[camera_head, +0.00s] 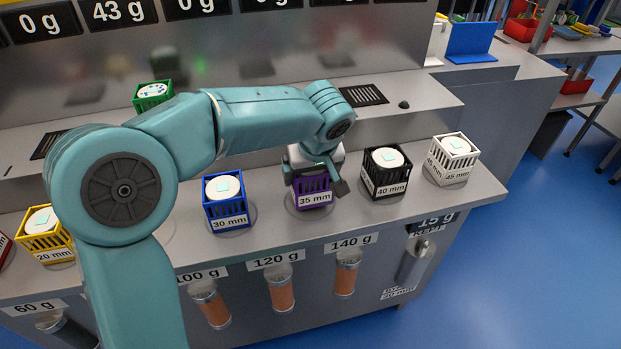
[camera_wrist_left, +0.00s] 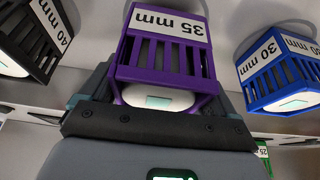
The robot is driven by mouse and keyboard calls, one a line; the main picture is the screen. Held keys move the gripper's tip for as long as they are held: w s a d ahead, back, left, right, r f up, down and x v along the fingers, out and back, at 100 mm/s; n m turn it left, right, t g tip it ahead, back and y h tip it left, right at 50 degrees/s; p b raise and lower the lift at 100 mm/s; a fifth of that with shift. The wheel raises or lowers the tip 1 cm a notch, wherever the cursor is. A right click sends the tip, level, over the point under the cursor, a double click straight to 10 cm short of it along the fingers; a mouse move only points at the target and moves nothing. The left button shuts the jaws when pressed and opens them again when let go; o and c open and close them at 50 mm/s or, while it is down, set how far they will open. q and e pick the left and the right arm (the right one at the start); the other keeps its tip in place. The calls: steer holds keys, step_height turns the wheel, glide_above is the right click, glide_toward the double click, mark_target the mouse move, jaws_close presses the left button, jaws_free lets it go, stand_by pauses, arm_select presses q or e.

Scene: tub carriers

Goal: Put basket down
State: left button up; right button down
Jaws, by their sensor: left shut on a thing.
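The purple basket (camera_head: 313,192), labelled 35 mm, is at the front of the bench over a round spot, between the blue and black baskets. It holds a white round tub. My left gripper (camera_head: 318,178) is shut on the purple basket from above and behind. In the left wrist view the purple basket (camera_wrist_left: 168,55) fills the upper middle, with its white tub (camera_wrist_left: 160,97) close to the gripper. I cannot tell whether the basket's bottom touches the bench. My right gripper is in neither view.
A blue 30 mm basket (camera_head: 227,204) stands left of the purple one, a black 40 mm basket (camera_head: 386,172) right, then a white 45 mm basket (camera_head: 453,160). A yellow 20 mm basket (camera_head: 46,235) is far left. A green basket (camera_head: 153,95) stands on the raised shelf behind.

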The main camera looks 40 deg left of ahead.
arm_select(q)
steer(key=shift+f, duration=0.8)
steer(key=shift+f, duration=0.2)
steer(key=o, duration=1.3)
steer(key=shift+r, duration=0.1)
